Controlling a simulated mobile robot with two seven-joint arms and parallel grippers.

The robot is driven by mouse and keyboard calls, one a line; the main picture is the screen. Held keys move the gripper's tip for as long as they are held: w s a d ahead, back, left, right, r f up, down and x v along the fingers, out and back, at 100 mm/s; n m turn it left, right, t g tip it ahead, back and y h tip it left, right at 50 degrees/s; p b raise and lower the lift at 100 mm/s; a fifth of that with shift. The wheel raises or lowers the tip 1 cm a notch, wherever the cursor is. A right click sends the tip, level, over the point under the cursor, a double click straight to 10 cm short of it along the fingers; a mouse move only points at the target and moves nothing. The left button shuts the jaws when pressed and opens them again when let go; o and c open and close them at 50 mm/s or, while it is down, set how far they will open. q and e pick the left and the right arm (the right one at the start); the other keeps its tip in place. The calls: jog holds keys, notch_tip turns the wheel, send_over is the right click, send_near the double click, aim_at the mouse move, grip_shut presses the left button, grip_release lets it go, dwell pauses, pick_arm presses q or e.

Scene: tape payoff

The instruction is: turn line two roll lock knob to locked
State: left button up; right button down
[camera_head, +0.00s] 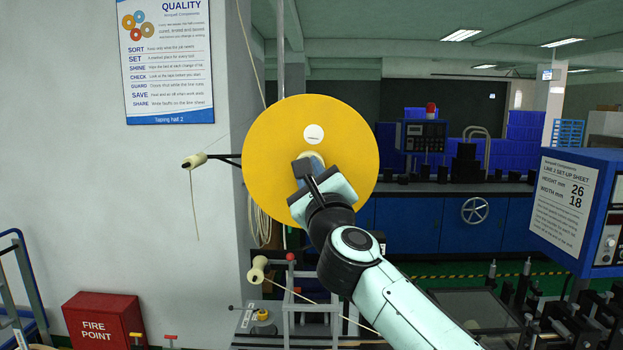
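A large yellow roll disc (262,150) with a round white label (313,134) faces me in the middle of the view. My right arm comes in from the lower right, and its gripper (308,170) is at the centre of the disc, in front of the hub. A small pale part (315,157) of the hub shows just above the fingers. The rest of the hub, and any lock knob on it, is hidden behind my gripper. I cannot tell whether the fingers are open or touching anything. My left gripper is not in view.
A thin black arm with a cream guide roller (194,161) sticks out left of the disc. Another roller (258,269) is below it near a grey frame. A blue cabinet with a line 2 set-up sheet (565,205) is at right. A red fire point box (103,320) is lower left.

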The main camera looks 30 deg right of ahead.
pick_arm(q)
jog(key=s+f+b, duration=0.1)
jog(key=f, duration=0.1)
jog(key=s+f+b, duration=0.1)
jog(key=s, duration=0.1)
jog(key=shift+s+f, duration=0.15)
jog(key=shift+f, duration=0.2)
pick_arm(e)
jog(key=m+g+h, duration=0.2)
jog(key=m+h, duration=0.1)
jog(key=m, duration=0.4)
jog(key=m+g+h, duration=0.2)
jog(key=m+h, duration=0.1)
jog(key=m, duration=0.5)
jog(key=a+m+g+h, duration=0.1)
jog(key=m+g+h, duration=0.1)
jog(key=m, duration=0.6)
jog(key=shift+w+r+h, duration=0.15)
jog(key=shift+w+h, duration=0.15)
jog(key=shift+h, duration=0.3)
jog(key=shift+m, duration=0.4)
jog(key=c, duration=1)
grip_release()
